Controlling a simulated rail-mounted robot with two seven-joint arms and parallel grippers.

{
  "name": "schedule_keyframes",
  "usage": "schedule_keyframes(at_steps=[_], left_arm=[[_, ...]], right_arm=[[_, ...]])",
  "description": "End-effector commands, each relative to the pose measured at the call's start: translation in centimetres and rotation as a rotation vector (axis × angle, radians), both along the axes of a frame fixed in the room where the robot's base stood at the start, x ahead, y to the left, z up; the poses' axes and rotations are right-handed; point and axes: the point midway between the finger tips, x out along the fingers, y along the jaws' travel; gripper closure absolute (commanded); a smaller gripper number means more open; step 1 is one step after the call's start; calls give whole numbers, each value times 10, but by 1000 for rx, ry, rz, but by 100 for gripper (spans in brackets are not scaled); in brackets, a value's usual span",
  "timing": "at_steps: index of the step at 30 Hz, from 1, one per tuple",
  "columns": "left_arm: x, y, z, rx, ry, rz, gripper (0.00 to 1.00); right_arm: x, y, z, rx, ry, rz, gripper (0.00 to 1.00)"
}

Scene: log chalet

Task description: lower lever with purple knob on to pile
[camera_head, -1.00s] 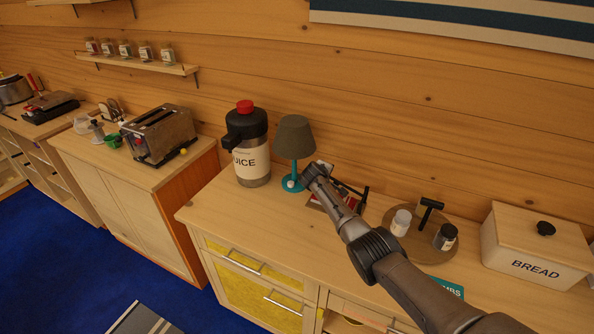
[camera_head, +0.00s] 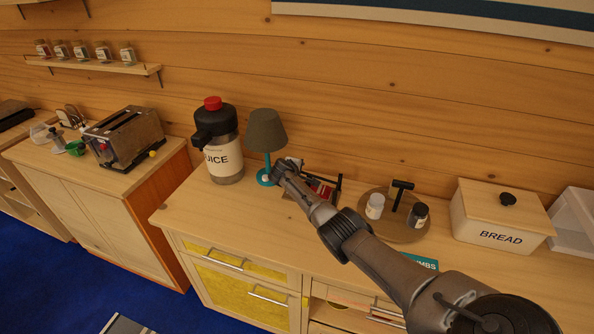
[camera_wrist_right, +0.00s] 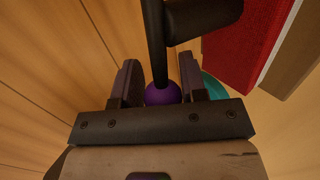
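The purple knob (camera_wrist_right: 163,95) shows in the right wrist view at the end of a dark lever (camera_wrist_right: 155,45). My right gripper (camera_wrist_right: 160,78) has one finger on each side of the knob, and the knob fills the gap between them. The pile (camera_wrist_right: 243,40), with a red layer and a tan layer, lies to the right of the lever in that view. In the head view the pile (camera_head: 323,191) and its dark frame (camera_head: 338,186) are partly hidden behind my right arm, whose gripper (camera_head: 284,167) is beside the lamp. The knob cannot be made out there. My left gripper is not in view.
A lamp (camera_head: 266,130) with a teal base and a juice dispenser (camera_head: 220,150) stand left of the gripper. A round tray (camera_head: 405,231) with two jars and a bread box (camera_head: 500,222) stand to the right. The counter front (camera_head: 180,214) is clear.

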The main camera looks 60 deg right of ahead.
Motion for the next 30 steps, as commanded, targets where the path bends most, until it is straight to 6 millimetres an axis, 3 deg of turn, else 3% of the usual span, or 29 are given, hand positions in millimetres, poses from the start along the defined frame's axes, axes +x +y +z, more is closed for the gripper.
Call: schedule_keyframes(at_steps=[6,19,30], left_arm=[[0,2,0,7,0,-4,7],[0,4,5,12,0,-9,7],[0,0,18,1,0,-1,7]], right_arm=[[0,0,0,0,0,0,41],[0,8,7,-2,-2,3,41],[-5,48,32,-1,-3,3,41]])
